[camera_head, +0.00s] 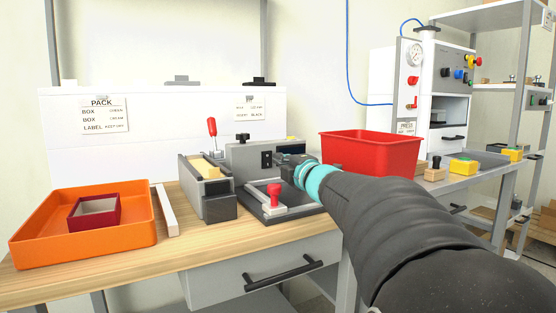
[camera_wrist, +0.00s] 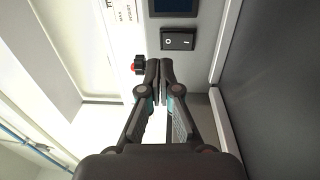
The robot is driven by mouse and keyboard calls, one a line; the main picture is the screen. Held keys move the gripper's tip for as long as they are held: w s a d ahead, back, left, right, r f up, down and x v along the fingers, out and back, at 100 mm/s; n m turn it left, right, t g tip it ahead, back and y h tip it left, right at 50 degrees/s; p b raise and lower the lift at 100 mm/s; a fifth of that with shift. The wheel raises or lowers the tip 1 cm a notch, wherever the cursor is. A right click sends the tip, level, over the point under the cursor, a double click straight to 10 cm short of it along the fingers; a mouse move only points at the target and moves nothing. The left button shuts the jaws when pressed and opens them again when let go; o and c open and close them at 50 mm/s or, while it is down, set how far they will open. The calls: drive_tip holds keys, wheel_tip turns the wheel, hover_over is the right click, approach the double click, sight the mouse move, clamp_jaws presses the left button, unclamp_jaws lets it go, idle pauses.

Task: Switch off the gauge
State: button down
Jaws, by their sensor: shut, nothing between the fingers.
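In the wrist view a black rocker switch (camera_wrist: 178,40) with a white O mark sits on a pale panel, below the edge of a dark display (camera_wrist: 174,6). My gripper (camera_wrist: 160,64) is shut and empty, its tips just below the switch in the picture; I cannot tell whether they touch the panel. In the head view my gripper (camera_head: 284,160) points at a grey unit (camera_head: 245,157) with a small black switch (camera_head: 266,160) on its face. A round dial gauge (camera_head: 414,55) is on the press panel at the right.
A red bin (camera_head: 371,135) is to the right, an orange tray (camera_head: 140,232) at the left.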

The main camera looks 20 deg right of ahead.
drive_tip(key=s, duration=0.5)
drive_tip(key=s+d, duration=0.1)
drive_tip(key=s, duration=0.2)
drive_tip(key=shift+r, duration=0.4)
